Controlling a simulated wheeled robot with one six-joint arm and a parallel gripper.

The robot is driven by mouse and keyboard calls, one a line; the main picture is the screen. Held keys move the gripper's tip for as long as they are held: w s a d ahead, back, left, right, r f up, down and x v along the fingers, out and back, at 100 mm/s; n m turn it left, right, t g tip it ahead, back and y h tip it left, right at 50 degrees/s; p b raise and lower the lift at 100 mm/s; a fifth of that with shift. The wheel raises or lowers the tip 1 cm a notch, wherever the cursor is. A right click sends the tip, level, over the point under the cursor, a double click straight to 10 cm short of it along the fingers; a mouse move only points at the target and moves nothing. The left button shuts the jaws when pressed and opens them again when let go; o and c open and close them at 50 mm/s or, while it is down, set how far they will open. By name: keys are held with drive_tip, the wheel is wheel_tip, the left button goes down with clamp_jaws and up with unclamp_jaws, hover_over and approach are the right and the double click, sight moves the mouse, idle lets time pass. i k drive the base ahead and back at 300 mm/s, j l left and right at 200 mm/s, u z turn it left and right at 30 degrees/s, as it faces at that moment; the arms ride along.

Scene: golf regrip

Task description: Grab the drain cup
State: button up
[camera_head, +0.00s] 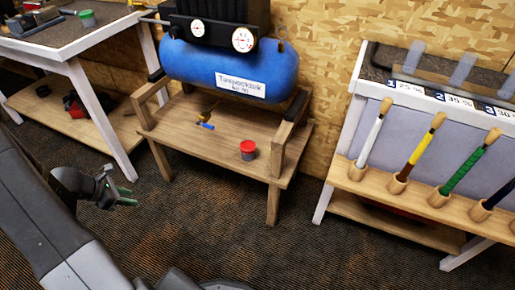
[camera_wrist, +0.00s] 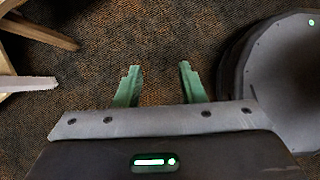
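A small cup with a red top and greyish lower part (camera_head: 248,150) stands upright on the wooden bench (camera_head: 183,127) under the blue tank. A second small cup, green on top and pale below (camera_head: 87,18), stands on the left worktable. I cannot tell from looks alone which is the drain cup. My gripper (camera_head: 125,196) is at the left, over the carpet and well apart from both cups. In the wrist view the green fingers of my gripper (camera_wrist: 159,68) are spread apart with only carpet between them. Neither cup shows there.
A blue compressor tank (camera_head: 230,68) with gauges sits over the bench. A small blue-tipped item (camera_head: 207,126) lies on the bench. The left worktable (camera_head: 62,40) has white legs. A rack at right holds several upright shafts, one yellow (camera_head: 419,153). The carpet (camera_head: 190,215) before the bench is clear.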

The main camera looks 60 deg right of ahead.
sight(247, 146)
drive_tip(key=k+l, duration=0.1)
drive_tip(key=l, duration=0.35)
drive_tip(key=k+l, duration=0.1)
drive_tip(key=l, duration=0.3)
drive_tip(key=k+l+u, duration=0.1)
drive_tip(key=l, duration=0.35)
drive_tip(key=k+l, duration=0.15)
drive_tip(key=l, duration=0.25)
drive_tip(key=k+l, duration=0.1)
drive_tip(key=l, duration=0.35)
